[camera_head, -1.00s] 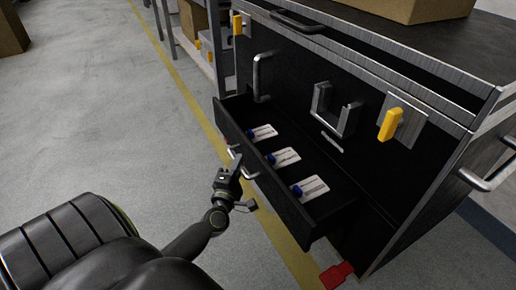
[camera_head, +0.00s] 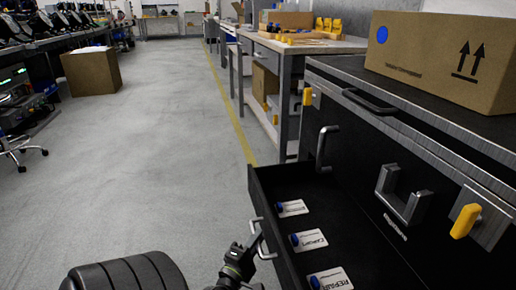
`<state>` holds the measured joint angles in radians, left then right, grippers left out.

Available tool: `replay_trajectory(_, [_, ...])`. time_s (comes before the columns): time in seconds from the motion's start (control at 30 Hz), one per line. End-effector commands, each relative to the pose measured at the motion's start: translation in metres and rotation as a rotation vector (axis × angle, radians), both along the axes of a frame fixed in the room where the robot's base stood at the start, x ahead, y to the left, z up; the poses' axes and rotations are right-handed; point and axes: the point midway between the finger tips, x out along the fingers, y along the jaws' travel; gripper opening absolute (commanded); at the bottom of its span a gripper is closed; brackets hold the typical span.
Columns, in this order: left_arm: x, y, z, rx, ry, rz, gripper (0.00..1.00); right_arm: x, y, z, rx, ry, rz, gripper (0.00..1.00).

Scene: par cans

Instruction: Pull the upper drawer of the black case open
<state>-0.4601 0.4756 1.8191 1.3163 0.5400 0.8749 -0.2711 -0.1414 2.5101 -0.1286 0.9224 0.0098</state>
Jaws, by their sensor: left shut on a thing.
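The black case (camera_head: 351,152) stands at the right with metal edges and yellow latches. Its drawer (camera_head: 284,177) is pulled out to the left, and its inside shows. Several white cards with blue parts, one reading "REPAIR" (camera_head: 331,281), lie in it. My left gripper (camera_head: 253,245) is at the metal handle (camera_head: 265,250) on the drawer's front and is shut on it. The drawer's near end is cut off by the bottom edge. My right gripper is not in view.
A cardboard box (camera_head: 425,55) sits on top of the case. Workbenches (camera_head: 290,48) stand behind it. Another cardboard box (camera_head: 91,72) is on the floor at the far left. The grey floor left of the drawer is clear.

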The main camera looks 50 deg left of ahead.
Motion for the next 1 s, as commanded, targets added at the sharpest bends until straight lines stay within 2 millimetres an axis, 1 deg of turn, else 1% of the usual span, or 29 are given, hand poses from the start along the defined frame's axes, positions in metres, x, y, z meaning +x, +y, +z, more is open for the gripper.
replay_trajectory(0.07, [0.0,0.0,-0.001,-0.001,0.002,0.0,0.0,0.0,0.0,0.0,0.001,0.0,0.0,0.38])
replay_trajectory(0.1, [0.0,0.0,-0.001,-0.001,0.002,0.0,0.18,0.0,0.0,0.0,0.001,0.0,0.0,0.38])
replay_trajectory(0.23, [0.0,0.0,-0.001,-0.001,0.002,0.001,0.35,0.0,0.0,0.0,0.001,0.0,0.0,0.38])
replay_trajectory(0.5, [0.0,0.0,0.0,-0.001,0.001,0.001,0.36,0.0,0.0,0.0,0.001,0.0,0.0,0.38])
replay_trajectory(0.63, [-0.007,-0.003,-0.002,-0.002,0.003,0.001,0.36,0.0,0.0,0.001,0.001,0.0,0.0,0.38])
replay_trajectory(0.77, [-0.026,-0.011,-0.005,-0.003,0.005,0.003,0.36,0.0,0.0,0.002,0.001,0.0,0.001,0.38])
replay_trajectory(1.0, [-0.078,-0.033,-0.014,-0.002,0.006,0.004,0.36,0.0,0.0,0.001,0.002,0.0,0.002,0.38])
